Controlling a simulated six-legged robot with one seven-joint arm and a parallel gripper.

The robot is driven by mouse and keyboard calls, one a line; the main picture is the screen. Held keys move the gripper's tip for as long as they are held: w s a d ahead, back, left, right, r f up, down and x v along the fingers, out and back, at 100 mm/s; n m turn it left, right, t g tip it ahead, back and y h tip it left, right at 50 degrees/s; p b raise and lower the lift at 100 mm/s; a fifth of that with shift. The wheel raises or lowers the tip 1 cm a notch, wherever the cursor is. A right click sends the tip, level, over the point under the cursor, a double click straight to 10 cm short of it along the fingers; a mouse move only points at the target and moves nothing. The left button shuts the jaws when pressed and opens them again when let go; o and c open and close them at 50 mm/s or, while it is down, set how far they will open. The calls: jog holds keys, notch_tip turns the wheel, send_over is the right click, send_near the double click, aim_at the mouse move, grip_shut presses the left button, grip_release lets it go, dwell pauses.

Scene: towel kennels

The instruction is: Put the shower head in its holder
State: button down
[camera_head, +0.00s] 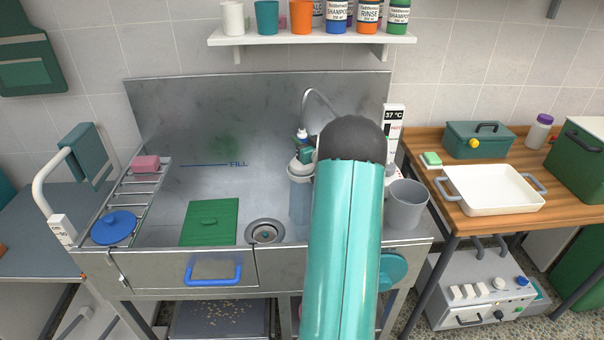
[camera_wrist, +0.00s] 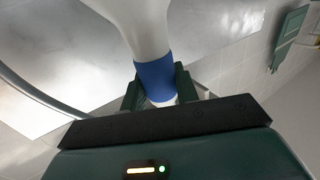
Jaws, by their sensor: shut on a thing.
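In the wrist view my gripper (camera_wrist: 156,88) has its dark green fingers closed on the blue band of a white handle, which I take to be the shower head (camera_wrist: 142,25). The white part runs up out of the top of the picture, so its far end is hidden. A curved grey hose (camera_head: 318,97) shows just left of the arm. I cannot make out the holder in either view.
A shelf (camera_head: 230,40) of bottles and cups hangs above. The tub holds a green mat (camera_head: 209,222) and a drain (camera_head: 264,232). A grey cup (camera_head: 406,204) and a 37 °C panel (camera_head: 394,117) stand right of my arm. A white tray (camera_head: 492,190) is on the wooden table.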

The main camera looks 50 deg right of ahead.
jog(key=shift+f, duration=0.75)
dwell(0.6)
jog(key=c, duration=1)
grip_release()
jog(key=shift+o, duration=0.2)
jog(key=v, duration=1.2)
